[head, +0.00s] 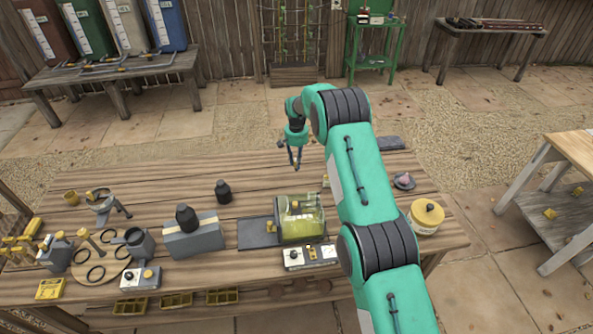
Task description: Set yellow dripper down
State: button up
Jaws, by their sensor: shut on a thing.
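My gripper (295,164) points down above the back middle of the wooden bench (160,178). Its fingers are close together, shut on the yellow dripper.
A clear box with yellow-green contents (301,218) stands in front of my gripper. A yellow round container (427,217) is at right. The bench's back left is mostly bare.

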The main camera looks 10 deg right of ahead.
jog(key=shift+f, duration=0.55)
jog(key=shift+f, duration=0.1)
jog(key=shift+f, duration=1.75)
jog(key=shift+f, duration=0.2)
jog(key=o, duration=0.9)
jog(key=shift+r, duration=0.2)
notch_tip(320, 180, up, 12)
jog(key=shift+f, duration=0.1)
